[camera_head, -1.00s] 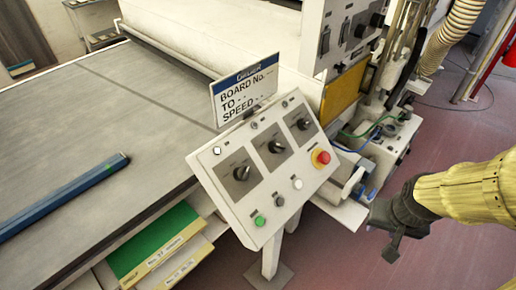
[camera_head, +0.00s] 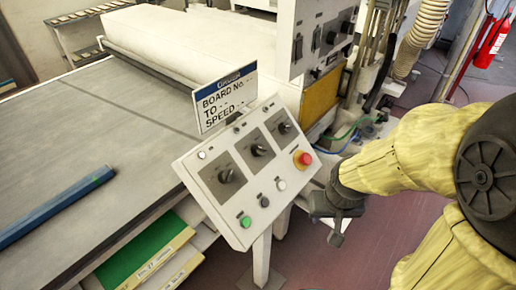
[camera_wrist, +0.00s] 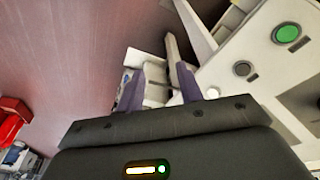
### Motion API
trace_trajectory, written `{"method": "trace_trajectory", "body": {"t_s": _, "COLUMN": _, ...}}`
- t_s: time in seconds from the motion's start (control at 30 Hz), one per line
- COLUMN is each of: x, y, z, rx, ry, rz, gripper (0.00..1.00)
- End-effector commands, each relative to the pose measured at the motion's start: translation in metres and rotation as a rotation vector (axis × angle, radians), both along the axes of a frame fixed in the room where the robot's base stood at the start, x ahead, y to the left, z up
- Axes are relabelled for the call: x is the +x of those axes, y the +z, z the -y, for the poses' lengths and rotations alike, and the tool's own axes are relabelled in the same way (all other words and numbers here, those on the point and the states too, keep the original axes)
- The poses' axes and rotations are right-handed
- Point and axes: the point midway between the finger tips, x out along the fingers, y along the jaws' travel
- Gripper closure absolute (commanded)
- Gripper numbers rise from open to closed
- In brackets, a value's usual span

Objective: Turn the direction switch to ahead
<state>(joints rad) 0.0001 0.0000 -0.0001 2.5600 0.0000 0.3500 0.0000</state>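A tilted white control panel (camera_head: 215,215) carries three black rotary switches in a diagonal row: a lower-left one (camera_head: 227,175), a middle one (camera_head: 259,150) and an upper-right one (camera_head: 284,127). Their labels are too small to read, so I cannot tell which is the direction switch. My gripper (camera_head: 337,232) hangs just right of the panel's lower right side, apart from it. In the wrist view my gripper (camera_wrist: 160,88) has two fingers spread with nothing gripped. The panel also shows there at the right (camera_wrist: 240,45), with a green button; no rotary switch is clearly visible there.
The panel also bears a red emergency button (camera_head: 302,158) and a green button (camera_head: 246,221). A sign (camera_head: 225,98) stands behind it. A conveyor table (camera_head: 90,130) with a blue bar (camera_head: 55,207) lies left. Open floor is at the right; a fire extinguisher (camera_head: 491,42) hangs far right.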

Motion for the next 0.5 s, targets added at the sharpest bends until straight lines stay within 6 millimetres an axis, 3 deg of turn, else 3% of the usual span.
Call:
{"method": "trace_trajectory", "body": {"t_s": 0.03, "x": 0.000, "y": 0.000, "z": 0.000, "rx": 0.000, "ry": 0.000, "rz": 0.000, "gripper": 0.64}}
{"method": "trace_trajectory", "body": {"t_s": 0.13, "x": 0.002, "y": 0.001, "z": -0.001, "rx": 0.006, "ry": -0.012, "rz": 0.004, "gripper": 0.45}}
{"method": "trace_trajectory", "body": {"t_s": 0.27, "x": 0.017, "y": 0.015, "z": -0.007, "rx": 0.061, "ry": -0.117, "rz": 0.037, "gripper": 0.45}}
{"method": "trace_trajectory", "body": {"t_s": 0.37, "x": 0.038, "y": 0.039, "z": -0.020, "rx": 0.168, "ry": -0.280, "rz": 0.079, "gripper": 0.45}}
{"method": "trace_trajectory", "body": {"t_s": 0.5, "x": 0.070, "y": 0.092, "z": -0.048, "rx": 0.401, "ry": -0.540, "rz": 0.130, "gripper": 0.45}}
